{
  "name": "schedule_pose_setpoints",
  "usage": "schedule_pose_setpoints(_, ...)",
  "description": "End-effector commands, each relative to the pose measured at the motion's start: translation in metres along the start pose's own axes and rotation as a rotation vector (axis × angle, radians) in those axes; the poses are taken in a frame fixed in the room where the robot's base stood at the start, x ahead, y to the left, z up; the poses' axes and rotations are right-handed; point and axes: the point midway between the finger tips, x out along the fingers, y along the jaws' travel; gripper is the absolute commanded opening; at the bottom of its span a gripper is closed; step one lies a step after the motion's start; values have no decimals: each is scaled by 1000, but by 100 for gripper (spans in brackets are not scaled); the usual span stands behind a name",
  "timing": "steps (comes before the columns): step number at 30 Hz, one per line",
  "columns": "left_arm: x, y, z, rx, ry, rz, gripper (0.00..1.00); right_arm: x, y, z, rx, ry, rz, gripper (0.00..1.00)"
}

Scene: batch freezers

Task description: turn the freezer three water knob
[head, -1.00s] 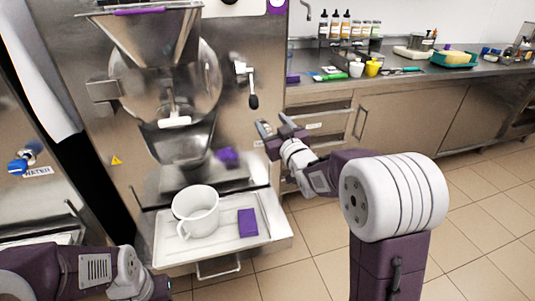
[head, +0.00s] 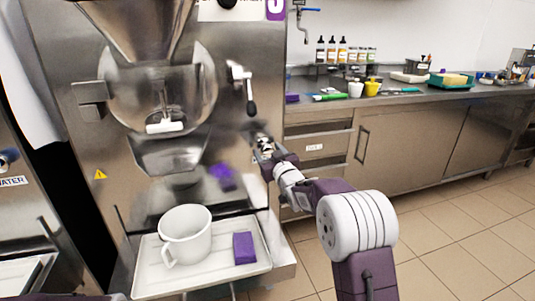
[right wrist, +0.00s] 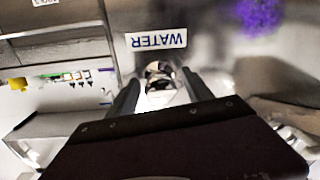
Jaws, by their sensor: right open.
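The water knob (right wrist: 160,72) shows in the right wrist view as a small shiny fitting beside an upside-down WATER label (right wrist: 157,40). It sits on the steel front of the freezer (head: 70,120), whose purple number tag (head: 276,8) is cut off at the top of the head view. My right gripper (head: 262,138) is at the freezer's right edge, below the black-handled lever (head: 250,100). In the right wrist view its open fingers (right wrist: 162,92) lie on either side of the knob; contact cannot be told. The gripper mostly hides the knob in the head view. My left gripper is out of view.
A white pitcher (head: 186,238) and a purple block (head: 244,248) stand on the freezer's front tray (head: 150,272). The neighbouring machine has its own WATER label (head: 12,181) at far left. A counter (head: 420,96) with bottles and cups runs right; the tiled floor is clear.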

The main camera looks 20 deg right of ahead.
Motion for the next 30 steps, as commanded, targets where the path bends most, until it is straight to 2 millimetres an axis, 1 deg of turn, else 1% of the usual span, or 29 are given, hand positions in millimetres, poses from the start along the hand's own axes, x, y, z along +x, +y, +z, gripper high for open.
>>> schedule_pose_setpoints(3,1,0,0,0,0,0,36,6,0,0,0,0,0,59)
schedule_pose_setpoints(10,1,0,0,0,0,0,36,7,0,0,0,0,0,59)
schedule_pose_setpoints(11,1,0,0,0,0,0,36,7,0,0,0,0,0,51)
schedule_pose_setpoints(12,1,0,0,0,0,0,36,7,0,0,0,0,0,40)
schedule_pose_setpoints(14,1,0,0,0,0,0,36,7,0,0,0,0,0,23)
schedule_pose_setpoints(15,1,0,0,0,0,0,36,7,0,0,0,0,0,12)
schedule_pose_setpoints(16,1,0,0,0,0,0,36,7,0,0,0,0,0,4)
schedule_pose_setpoints(17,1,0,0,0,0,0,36,7,0,0,0,0,0,0)
schedule_pose_setpoints(25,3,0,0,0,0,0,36,7,0,0,-31,-1,0,0)
schedule_pose_setpoints(30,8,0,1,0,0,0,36,7,0,0,-117,-3,-1,0)
